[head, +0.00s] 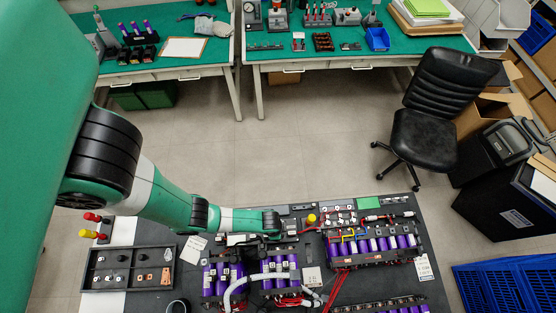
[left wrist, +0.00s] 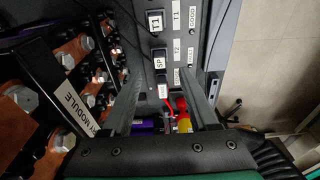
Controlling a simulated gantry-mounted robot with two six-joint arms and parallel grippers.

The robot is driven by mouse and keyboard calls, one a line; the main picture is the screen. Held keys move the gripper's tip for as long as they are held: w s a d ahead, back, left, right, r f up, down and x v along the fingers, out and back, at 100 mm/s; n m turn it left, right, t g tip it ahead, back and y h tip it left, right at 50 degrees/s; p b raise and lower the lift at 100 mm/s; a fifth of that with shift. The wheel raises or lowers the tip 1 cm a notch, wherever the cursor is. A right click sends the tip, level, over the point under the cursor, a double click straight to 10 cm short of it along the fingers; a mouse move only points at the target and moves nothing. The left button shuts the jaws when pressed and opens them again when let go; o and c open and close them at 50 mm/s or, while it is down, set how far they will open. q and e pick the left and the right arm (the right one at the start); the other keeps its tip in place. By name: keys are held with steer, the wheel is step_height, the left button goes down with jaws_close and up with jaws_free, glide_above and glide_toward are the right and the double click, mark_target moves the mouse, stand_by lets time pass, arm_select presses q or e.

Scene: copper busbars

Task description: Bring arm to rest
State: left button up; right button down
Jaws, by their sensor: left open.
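My left arm reaches in from the left in the head view and ends above the battery modules on the dark workbench. In the head view the arm hides the fingertips. My right gripper is not in view.
Purple-celled battery modules (head: 375,245) with red cables stand on the workbench. A parts tray (head: 100,284) lies at its left. A red and yellow tool (left wrist: 182,118) shows near the fingers. A black chair (head: 425,125) stands beyond the bench, with open floor (head: 290,150) beside it.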

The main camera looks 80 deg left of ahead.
arm_select(q)
step_height(320, 180, up, 2)
steer(key=shift+p, duration=0.55)
steer(key=shift+f, duration=0.1)
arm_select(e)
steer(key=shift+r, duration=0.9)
